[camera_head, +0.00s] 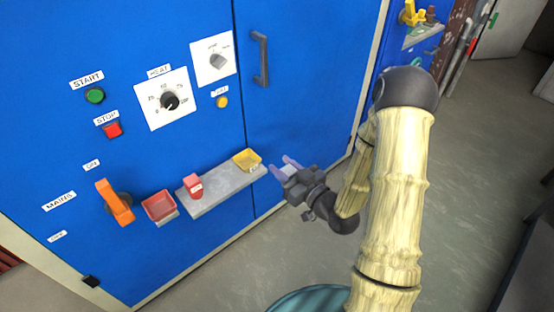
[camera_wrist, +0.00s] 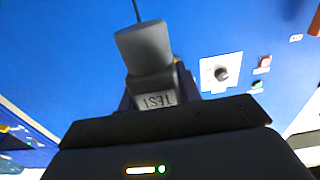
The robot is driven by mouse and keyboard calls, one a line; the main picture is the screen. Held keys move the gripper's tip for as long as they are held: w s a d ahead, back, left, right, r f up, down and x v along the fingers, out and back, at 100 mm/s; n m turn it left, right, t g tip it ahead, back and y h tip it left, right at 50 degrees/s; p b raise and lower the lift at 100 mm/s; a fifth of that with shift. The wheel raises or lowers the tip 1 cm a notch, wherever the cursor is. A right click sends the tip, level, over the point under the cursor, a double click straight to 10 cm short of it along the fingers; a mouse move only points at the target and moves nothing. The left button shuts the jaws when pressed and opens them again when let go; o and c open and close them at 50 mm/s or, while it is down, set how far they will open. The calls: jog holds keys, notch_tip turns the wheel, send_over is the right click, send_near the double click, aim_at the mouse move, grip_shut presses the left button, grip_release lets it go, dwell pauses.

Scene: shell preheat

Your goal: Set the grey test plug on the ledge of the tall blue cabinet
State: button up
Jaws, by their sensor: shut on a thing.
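My gripper (camera_head: 283,167) is shut on the grey test plug (camera_wrist: 147,48). In the wrist view the plug sticks out past the fingers, with a "TEST" label that reads upside down and a thin dark line at its far end. In the head view the plug is small and mostly hidden by the fingers. The grey ledge (camera_head: 222,190) juts from the front of the tall blue cabinet (camera_head: 300,90). My gripper is just right of the ledge's right end, apart from it in the picture. The ledge is not seen in the wrist view.
A red block (camera_head: 193,187) is on the ledge's left part and a yellow tray (camera_head: 247,160) on its right end; the middle is bare. A red tray (camera_head: 158,205) and orange handle (camera_head: 115,203) are further left. A cabinet door handle (camera_head: 261,58) is above.

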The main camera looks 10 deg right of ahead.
dwell(0.5)
jog(key=w+d+f+m+t+h, duration=0.2)
jog(key=w+d+f, duration=0.4)
jog(key=f, duration=0.3)
jog(key=m+h, duration=0.1)
jog(key=h, duration=0.1)
jog(key=shift+d+f+h, duration=0.25)
jog(key=shift+d+h, duration=0.05)
jog(key=shift+h, duration=0.1)
